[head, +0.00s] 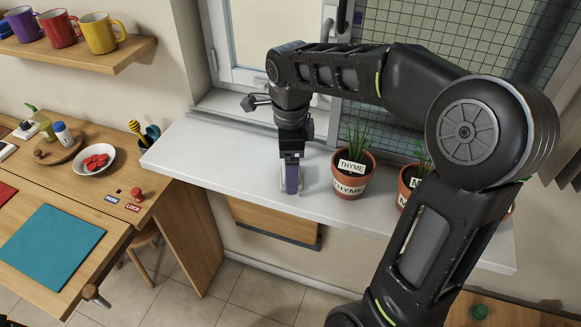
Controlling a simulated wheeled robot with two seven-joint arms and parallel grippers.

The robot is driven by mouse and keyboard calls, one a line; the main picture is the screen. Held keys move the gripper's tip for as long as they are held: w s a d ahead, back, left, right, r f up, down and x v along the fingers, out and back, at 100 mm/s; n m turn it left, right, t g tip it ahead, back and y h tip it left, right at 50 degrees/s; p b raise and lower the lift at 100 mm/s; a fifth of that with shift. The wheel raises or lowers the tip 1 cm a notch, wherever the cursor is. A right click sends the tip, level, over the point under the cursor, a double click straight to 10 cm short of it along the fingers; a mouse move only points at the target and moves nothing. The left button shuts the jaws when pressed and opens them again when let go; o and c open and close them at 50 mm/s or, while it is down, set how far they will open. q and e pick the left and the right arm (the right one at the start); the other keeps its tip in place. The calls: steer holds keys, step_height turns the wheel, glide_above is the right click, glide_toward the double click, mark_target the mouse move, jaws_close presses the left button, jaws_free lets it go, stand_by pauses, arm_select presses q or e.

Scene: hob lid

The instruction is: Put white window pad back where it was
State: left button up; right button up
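My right gripper (290,181) points down at the front part of the white windowsill (205,148), left of the thyme pot. A small purple and whitish piece shows at its fingertips. I cannot tell whether this is a held thing or part of the fingers, nor whether the fingers are open or shut. I cannot make out the white window pad for certain. The white-framed window (222,40) is behind my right arm, which hides part of it. My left gripper is not in view.
A thyme pot (350,182) stands close right of my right gripper; another pot (406,186) is partly behind my arm. A wooden table with a teal mat (50,246) and a white bowl (97,165) is left. Mugs stand on a shelf (85,62). The sill's left part is clear.

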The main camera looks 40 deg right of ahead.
step_height(320, 180, up, 5)
step_height(320, 180, up, 6)
steer(key=p, duration=0.3)
steer(key=shift+p, duration=0.3)
